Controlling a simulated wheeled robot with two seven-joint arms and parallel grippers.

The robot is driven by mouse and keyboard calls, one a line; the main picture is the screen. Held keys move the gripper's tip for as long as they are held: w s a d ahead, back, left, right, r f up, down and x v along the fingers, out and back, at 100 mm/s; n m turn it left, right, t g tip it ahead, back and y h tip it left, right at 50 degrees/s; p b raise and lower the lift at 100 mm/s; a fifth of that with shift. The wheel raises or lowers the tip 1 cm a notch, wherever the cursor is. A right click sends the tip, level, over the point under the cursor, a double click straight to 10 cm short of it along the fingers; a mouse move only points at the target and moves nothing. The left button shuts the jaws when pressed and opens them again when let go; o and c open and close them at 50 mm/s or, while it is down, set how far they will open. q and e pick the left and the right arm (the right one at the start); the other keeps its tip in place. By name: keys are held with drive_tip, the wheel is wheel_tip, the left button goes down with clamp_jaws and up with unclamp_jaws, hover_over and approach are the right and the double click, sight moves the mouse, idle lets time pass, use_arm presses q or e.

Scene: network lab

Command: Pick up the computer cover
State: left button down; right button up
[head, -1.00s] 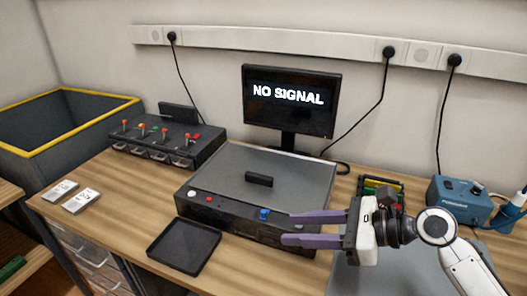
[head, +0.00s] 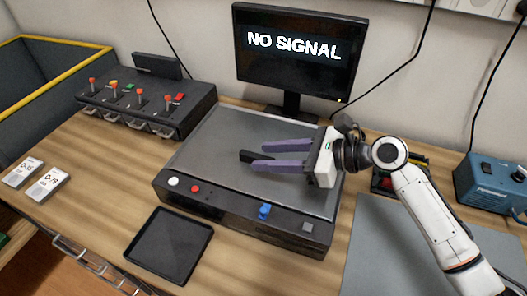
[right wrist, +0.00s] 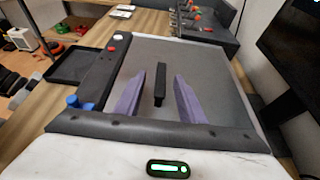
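The computer cover (head: 213,148) is the flat grey top of a black computer case (head: 240,222) on the wooden desk. A black bar handle (head: 246,156) stands up in its middle. My right gripper (head: 257,154) is open, above the cover, with its purple fingers pointing left. In the right wrist view the handle (right wrist: 160,84) shows between the two fingers (right wrist: 153,92), with a gap on each side. In the head view the fingers partly hide the handle. My left gripper is not in view.
A monitor (head: 287,55) reading NO SIGNAL stands behind the case. A black box with levers (head: 150,105) is at the back left. A black tray (head: 169,245) lies in front, two white cards (head: 38,180) at left, and a blue device (head: 490,184) at right.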

sight(260, 157)
drive_tip(key=shift+x, duration=1.95)
drive_tip(key=shift+w+d+f, duration=0.1)
drive_tip(key=shift+d, duration=0.05)
clamp_jaws()
